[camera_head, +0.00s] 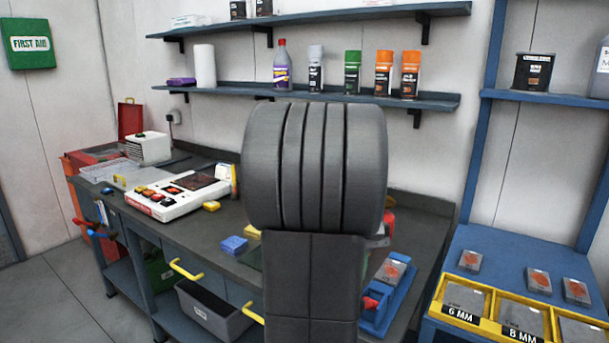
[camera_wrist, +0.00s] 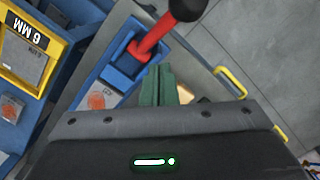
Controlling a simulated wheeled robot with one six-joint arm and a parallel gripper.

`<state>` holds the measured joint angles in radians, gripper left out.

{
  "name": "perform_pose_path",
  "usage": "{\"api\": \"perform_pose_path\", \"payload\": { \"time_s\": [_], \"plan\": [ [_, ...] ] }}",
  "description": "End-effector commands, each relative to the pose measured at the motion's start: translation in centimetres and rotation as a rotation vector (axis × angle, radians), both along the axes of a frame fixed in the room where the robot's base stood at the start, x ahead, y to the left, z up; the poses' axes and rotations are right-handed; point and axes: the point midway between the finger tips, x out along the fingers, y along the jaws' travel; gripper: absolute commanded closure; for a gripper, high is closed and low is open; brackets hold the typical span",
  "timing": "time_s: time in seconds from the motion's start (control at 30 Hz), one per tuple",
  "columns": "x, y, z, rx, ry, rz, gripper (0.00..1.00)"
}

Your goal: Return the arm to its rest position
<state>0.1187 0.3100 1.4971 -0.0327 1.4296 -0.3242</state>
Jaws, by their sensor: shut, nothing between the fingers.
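My arm stands upright in the middle of the head view, a large grey ribbed joint above a dark link, and it covers the centre of the bench. My gripper is hidden in the head view. In the wrist view my gripper (camera_wrist: 158,72) shows as two green fingers pressed together, shut and empty. The fingers point down over the workbench (camera_head: 222,262), in front of a blue holder (camera_wrist: 122,52) with a red-handled tool (camera_wrist: 150,40). I cannot tell the fingers' height above the bench.
A white control box (camera_head: 180,196) and a blue block (camera_head: 234,245) are on the bench's left part. Yellow bins (camera_head: 487,312) marked 6 MM and 8 MM are at right. Wall shelves (camera_head: 220,90) with spray cans run behind. Clear floor (camera_head: 45,300) shows at lower left.

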Motion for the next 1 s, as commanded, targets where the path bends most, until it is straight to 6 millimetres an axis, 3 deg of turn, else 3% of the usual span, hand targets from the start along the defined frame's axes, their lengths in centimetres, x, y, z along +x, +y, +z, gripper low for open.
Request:
{"api": "perform_pose_path", "payload": {
  "time_s": [0.2, 0.37, 1.0],
  "plan": [
    [0.1, 0.0, 0.4, -0.001, -0.002, 0.000, 1.00],
    [0.3, 0.0, 2.2, -0.001, -0.004, 0.000, 1.00],
    [1.4, 0.3, 14.2, 0.000, -0.003, 0.001, 1.00]
  ]
}}
